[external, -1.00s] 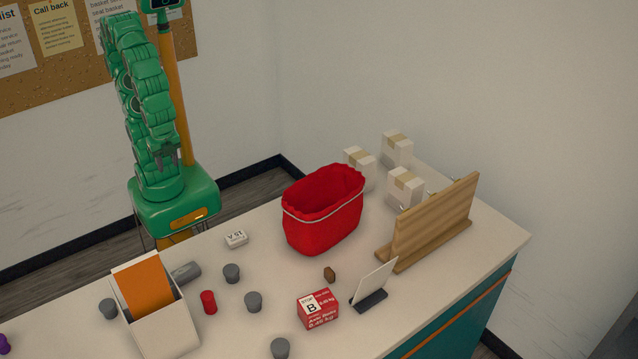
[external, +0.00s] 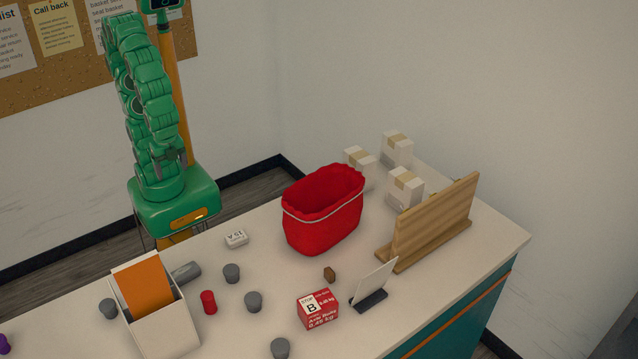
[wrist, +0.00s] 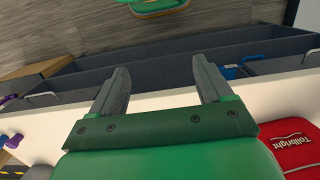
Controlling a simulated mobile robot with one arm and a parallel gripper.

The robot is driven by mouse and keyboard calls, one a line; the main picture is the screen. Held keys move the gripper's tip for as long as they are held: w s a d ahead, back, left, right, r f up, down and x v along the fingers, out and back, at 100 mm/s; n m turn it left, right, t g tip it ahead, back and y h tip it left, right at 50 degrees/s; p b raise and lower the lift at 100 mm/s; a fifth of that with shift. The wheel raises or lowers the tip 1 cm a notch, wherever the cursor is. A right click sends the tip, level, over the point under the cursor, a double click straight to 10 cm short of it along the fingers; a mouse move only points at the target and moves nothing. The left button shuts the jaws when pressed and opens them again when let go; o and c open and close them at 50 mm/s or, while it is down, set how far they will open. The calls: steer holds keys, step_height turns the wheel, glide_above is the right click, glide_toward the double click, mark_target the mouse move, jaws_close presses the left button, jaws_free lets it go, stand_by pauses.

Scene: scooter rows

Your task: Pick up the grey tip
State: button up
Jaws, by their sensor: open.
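Several grey tips stand on the pale counter in the external view: one left of the white bin (external: 108,309), one in the middle (external: 231,273), one just right of that (external: 253,301) and one at the front edge of the picture (external: 280,347). A grey cylinder (external: 186,271) lies on its side behind the bin. I cannot tell which one is meant. My gripper (wrist: 160,82) is open and empty in the wrist view, above the counter's edge. In the external view it is small and partly hidden beside my arm, well apart from the tips.
A red fabric basket (external: 322,212) stands mid-counter. Around it are a red tip (external: 208,302), a red box (external: 318,309), a small brown piece (external: 330,274), a card holder (external: 373,287) and a wooden stand (external: 435,222). White boxes (external: 397,150) stand behind. A white bin (external: 168,332) holds orange material.

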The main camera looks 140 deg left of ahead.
mark_target(231, 269)
steer(key=shift+w+a+f+t, duration=0.1)
steer(key=shift+w+f+t, duration=1.15)
steer(key=shift+w, duration=4.65)
steer(key=shift+w+d+f+t, duration=0.1)
steer(key=shift+w+f+t, duration=1.1)
steer(key=shift+w, duration=4.7)
steer(key=shift+w+a+f+t, duration=0.1)
steer(key=shift+w+f+t, duration=0.25)
steer(key=shift+w+f, duration=3.65)
steer(key=w, duration=0.4)
steer(key=shift+w+r, duration=0.35)
steer(key=shift+r, duration=0.05)
steer(key=shift+x, duration=0.9)
steer(key=shift+c, duration=0.4)
steer(key=c, duration=1)
steer(key=shift+r, duration=0.2)
